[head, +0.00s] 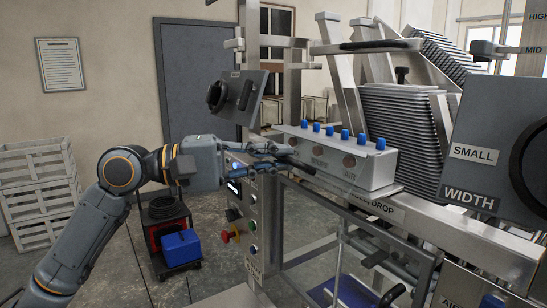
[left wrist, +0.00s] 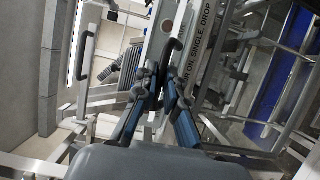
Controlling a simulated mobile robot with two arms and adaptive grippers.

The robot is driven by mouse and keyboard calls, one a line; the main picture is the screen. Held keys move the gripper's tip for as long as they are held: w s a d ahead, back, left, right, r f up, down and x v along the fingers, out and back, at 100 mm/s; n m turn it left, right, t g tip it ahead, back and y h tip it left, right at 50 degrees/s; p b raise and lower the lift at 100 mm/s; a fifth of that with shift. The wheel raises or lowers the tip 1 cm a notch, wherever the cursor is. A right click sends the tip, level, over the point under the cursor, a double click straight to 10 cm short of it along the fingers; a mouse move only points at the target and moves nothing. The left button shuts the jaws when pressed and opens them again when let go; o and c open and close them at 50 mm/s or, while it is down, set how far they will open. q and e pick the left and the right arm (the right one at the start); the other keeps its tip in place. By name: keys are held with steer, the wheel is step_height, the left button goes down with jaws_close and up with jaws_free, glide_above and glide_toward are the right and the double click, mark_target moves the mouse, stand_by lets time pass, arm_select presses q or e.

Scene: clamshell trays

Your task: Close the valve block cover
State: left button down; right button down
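The valve block (head: 378,170) is a grey box with several blue knobs on top, at the middle of the head view. A clear panel seems to hang along its front, but its edges are hard to make out, so I cannot tell how the cover stands. My left gripper (head: 292,156) reaches in from the left at the block's front left corner. Its fingertips are close together beside a dark handle-like bar (head: 303,168). In the left wrist view the fingertips (left wrist: 161,80) nearly meet beside a black curved handle (left wrist: 171,58); whether they grip it is unclear. My right gripper is out of view.
A control post (head: 247,215) with a red emergency button stands below my left gripper. A framed clear guard (head: 429,270) lies below the block. Stacked trays (head: 400,120) rise behind it, and a dark panel (head: 238,95) sticks out above my wrist.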

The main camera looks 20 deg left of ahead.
mark_target(294, 171)
arm_select(q)
steer(key=shift+f+b, duration=0.45)
steer(key=shift+b, duration=0.3)
steer(key=m+h+b, duration=0.1)
steer(key=h+b, duration=0.1)
steer(key=b, duration=0.1)
steer(key=w+d+f+m+t+h+b, duration=0.1)
steer(key=b, duration=0.3)
steer(key=w+f+m+h+b, duration=0.1)
steer(key=h+b, duration=0.1)
steer(key=b, duration=0.2)
steer(key=shift+d+f+t+h, duration=0.25)
steer(key=shift+t+h, duration=0.05)
steer(key=shift+t, duration=0.1)
steer(key=c, duration=1.4)
jaws_free()
